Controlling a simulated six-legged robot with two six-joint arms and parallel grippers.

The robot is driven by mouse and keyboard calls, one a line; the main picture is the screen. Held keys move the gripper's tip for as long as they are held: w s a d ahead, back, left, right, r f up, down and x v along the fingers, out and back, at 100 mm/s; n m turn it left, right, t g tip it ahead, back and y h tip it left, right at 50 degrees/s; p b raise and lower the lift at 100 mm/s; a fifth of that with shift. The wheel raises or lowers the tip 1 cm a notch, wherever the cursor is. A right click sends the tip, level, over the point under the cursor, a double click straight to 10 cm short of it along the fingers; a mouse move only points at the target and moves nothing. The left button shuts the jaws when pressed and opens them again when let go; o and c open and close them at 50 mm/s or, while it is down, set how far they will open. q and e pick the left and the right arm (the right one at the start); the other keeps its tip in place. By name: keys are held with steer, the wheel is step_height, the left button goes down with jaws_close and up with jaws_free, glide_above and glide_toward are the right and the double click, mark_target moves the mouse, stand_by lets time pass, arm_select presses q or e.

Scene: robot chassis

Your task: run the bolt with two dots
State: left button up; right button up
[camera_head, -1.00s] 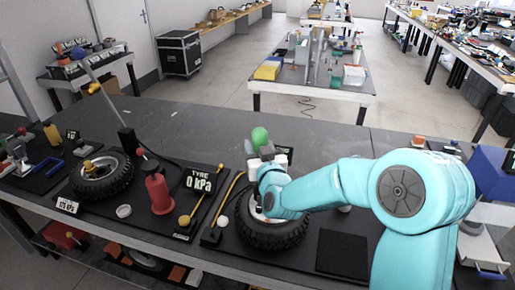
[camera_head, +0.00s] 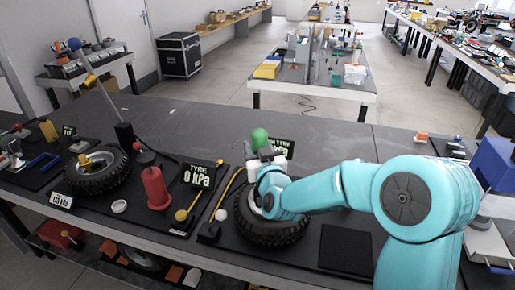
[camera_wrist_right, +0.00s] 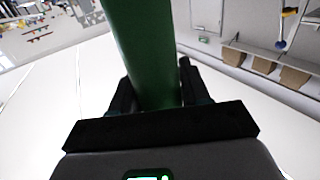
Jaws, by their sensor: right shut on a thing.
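My right gripper (camera_wrist_right: 153,88) is shut on a green cylindrical thing (camera_wrist_right: 143,45) that rises between its fingers in the wrist view. In the head view, a rounded green top (camera_head: 260,138) shows just behind my right gripper (camera_head: 262,153). My teal right arm reaches in from the right, with its wrist over the right-hand wheel (camera_head: 272,232). The wrist hides the wheel's hub, and I cannot make out any bolts or dots there. The lower end of the green thing is hidden. My left gripper is not in view.
Another wheel (camera_head: 97,183) lies at the left on the dark bench. A red bottle-like thing (camera_head: 155,188) and a "TYRE 0 kPa" display (camera_head: 200,175) stand between the wheels. A flat black square pad (camera_head: 345,248) is empty. The back of the bench is mostly clear.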

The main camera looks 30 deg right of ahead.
mark_target(257, 132)
steer(key=shift+f+b, duration=0.2)
steer(key=shift+b, duration=0.15)
stand_by(0.3)
steer(key=shift+f, duration=0.2)
stand_by(0.7)
step_height(257, 132, up, 6)
steer(key=p, duration=0.3)
steer(key=shift+w+f, duration=0.1)
